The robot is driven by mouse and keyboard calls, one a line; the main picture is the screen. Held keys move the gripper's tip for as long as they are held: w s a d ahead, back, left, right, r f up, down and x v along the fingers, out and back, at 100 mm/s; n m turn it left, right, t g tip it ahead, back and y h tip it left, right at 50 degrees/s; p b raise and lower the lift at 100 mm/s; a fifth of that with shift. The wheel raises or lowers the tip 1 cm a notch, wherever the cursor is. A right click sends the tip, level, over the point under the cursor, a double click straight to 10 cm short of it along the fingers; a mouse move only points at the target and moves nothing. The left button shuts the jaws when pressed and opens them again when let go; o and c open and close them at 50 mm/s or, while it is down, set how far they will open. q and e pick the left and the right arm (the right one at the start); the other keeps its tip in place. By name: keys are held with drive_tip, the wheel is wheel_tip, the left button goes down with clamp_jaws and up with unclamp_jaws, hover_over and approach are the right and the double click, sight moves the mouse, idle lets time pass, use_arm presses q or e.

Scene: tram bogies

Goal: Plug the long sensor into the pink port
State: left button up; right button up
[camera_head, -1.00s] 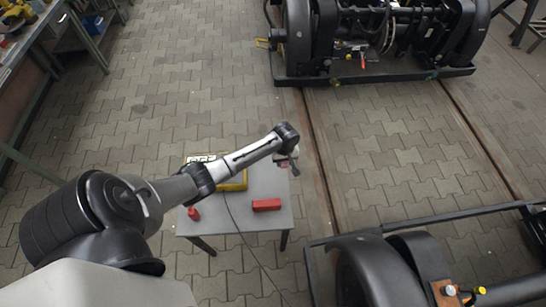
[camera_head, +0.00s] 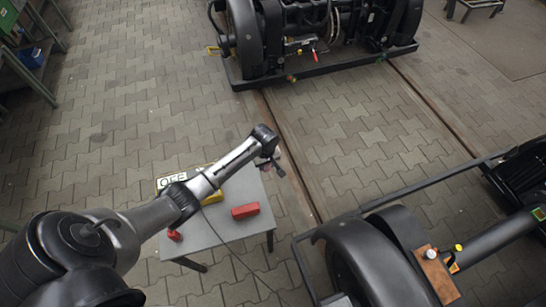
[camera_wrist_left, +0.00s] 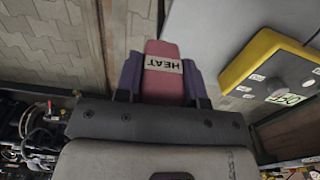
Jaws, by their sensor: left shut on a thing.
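My left gripper (camera_head: 271,170) is above the right edge of the small grey table (camera_head: 222,240). In the left wrist view the gripper (camera_wrist_left: 160,75) is shut on a pinkish-red block with a white HEAT label (camera_wrist_left: 163,66), between two dark purple fingers. In the head view the held block is mostly hidden by the gripper. I cannot tell whether it is the long sensor. No pink port can be made out in either view. My right gripper is not in view.
The table holds a yellow box (camera_wrist_left: 262,60) reading OFF, a red block (camera_head: 245,210) and a small red piece (camera_head: 174,235). A black bogie (camera_head: 260,40) stands at the back, another (camera_head: 375,250) at front right. Paving between them is clear.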

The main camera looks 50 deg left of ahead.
use_arm(q)
drive_tip(key=w+d+r+m, duration=0.2)
drive_tip(key=w+d+r, duration=0.15)
drive_tip(key=r, duration=0.35)
drive_tip(key=w+d+r+m, duration=0.25)
drive_tip(key=d+r, duration=0.25)
drive_tip(key=r, duration=0.3)
drive_tip(key=w+d+r+m, duration=0.2)
drive_tip(key=w+d+r, duration=0.2)
drive_tip(key=r, duration=0.3)
drive_tip(key=s+d+r+m, duration=0.3)
drive_tip(key=s+r, duration=0.2)
drive_tip(key=r, duration=0.1)
drive_tip(key=s+d+r+m, duration=0.3)
drive_tip(key=s+r+m, duration=0.1)
drive_tip(key=r, duration=0.3)
drive_tip(key=shift+s+d+r, duration=0.25)
drive_tip(key=shift+s+d, duration=0.15)
drive_tip(key=shift+s, duration=0.3)
drive_tip(key=shift+d, duration=0.1)
